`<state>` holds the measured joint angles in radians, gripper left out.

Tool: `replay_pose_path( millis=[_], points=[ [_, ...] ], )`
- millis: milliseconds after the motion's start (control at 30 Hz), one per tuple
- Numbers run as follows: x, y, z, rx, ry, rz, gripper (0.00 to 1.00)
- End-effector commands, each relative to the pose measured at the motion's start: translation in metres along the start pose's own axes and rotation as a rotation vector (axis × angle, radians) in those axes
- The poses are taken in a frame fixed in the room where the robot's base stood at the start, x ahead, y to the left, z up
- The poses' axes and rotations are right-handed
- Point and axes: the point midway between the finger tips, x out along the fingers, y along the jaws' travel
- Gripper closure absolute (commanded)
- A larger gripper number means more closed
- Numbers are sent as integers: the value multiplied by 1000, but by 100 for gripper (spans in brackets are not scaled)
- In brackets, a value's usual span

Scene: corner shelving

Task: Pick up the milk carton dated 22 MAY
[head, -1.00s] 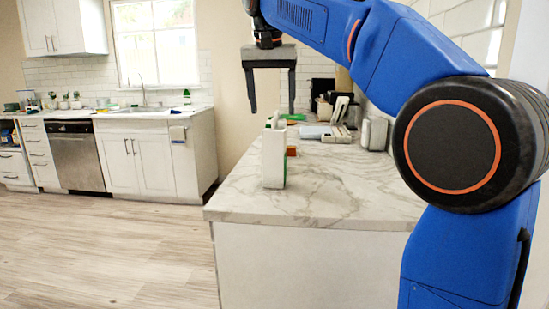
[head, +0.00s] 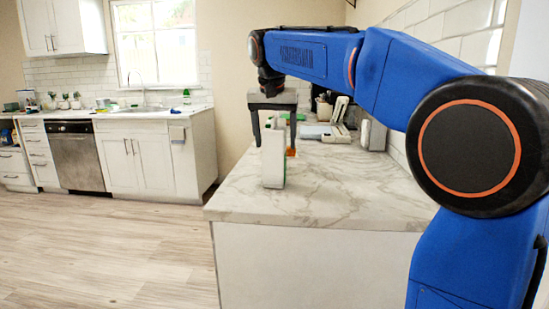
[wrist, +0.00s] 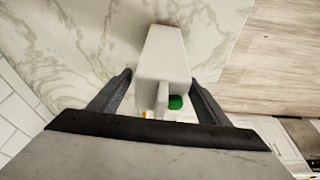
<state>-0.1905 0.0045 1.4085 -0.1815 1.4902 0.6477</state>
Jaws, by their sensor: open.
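A white milk carton (head: 273,165) with a green strip on its right edge stands upright near the front left of the marble counter. No date can be read on it. My gripper (head: 274,147) is open, pointing down at the carton's top, with one finger to each side in the head view. In the wrist view the carton (wrist: 163,58) shows between and beyond the open fingers (wrist: 160,79). A green round spot (wrist: 175,102), perhaps a cap, shows beside its top ridge. I cannot tell whether the fingers touch it.
The marble counter (head: 340,190) is clear to the right and front of the carton. A small orange item (head: 291,152) shows just behind the carton. Further back are a pale device (head: 340,110) and a grey box-like appliance (head: 374,134) near the tiled wall.

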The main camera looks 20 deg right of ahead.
Motion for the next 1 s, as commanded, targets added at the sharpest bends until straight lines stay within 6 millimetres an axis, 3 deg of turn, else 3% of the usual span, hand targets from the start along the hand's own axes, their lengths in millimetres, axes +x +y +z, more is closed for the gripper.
replay_pose_path(
  millis=[233, 500, 533, 867, 1000],
  points=[
    [1, 0, 0, 0, 1, 0, 32],
    [1, 0, 0, 0, 1, 0, 97],
    [1, 0, 0, 0, 1, 0, 100],
    [-2, 0, -1, 0, 3, -2, 100],
    [-15, 0, -5, 1, 4, -3, 100]
  ],
)
